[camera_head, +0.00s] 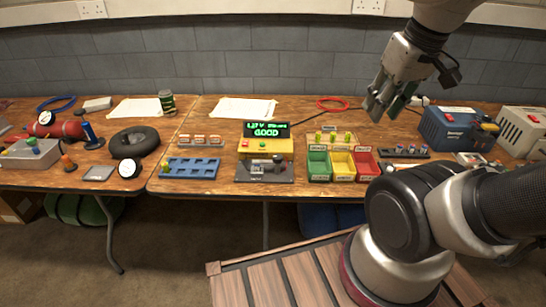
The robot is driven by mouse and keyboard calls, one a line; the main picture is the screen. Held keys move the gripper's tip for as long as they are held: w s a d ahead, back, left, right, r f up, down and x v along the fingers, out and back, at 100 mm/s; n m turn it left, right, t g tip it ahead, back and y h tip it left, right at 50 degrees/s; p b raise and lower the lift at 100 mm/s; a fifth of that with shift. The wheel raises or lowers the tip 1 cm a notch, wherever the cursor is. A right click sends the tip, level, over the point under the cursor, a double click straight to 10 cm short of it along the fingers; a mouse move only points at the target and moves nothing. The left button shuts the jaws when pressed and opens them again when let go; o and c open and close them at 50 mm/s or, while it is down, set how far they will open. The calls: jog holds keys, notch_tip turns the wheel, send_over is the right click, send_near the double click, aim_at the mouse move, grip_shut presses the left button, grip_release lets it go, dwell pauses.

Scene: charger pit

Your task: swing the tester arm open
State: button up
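The tester is a yellow box (266,147) with a lit green display (266,130) that reads "GOOD" on its last line. A dark grey base (265,171) lies at its front, with a small grey and black fitting (272,164) on top. The tester arm seems to be part of this fitting, but it is too small to tell its exact position. My gripper (386,107) hangs in the air to the right of the tester, above the back of the bench. Its fingers point down and look apart, with nothing clearly between them. It touches nothing.
Green, yellow and red bins (341,166) stand right of the tester. A blue tray (190,168) with slots lies to its left. A blue box (456,128) stands at the right. White paper (243,108) lies behind the tester. My arm covers the bench's right front.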

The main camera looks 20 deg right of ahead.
jog(key=shift+o, duration=1.4)
jog(key=w+a+f+n+g, duration=0.1)
jog(key=w+a+f+g, duration=0.3)
jog(key=w+f, duration=0.5)
jog(key=shift+w+a+f+g, duration=0.25)
jog(key=shift+w+a, duration=0.3)
jog(key=shift+a, duration=0.4)
jog(key=m, duration=0.2)
send_over(277, 156)
notch_tip(277, 156, down, 11)
jog(key=shift+s+d+r, duration=0.1)
jog(key=shift+r, duration=0.05)
jog(key=shift+m, duration=0.3)
notch_tip(277, 156, down, 8)
jog(key=shift+r, duration=0.15)
grip_shut()
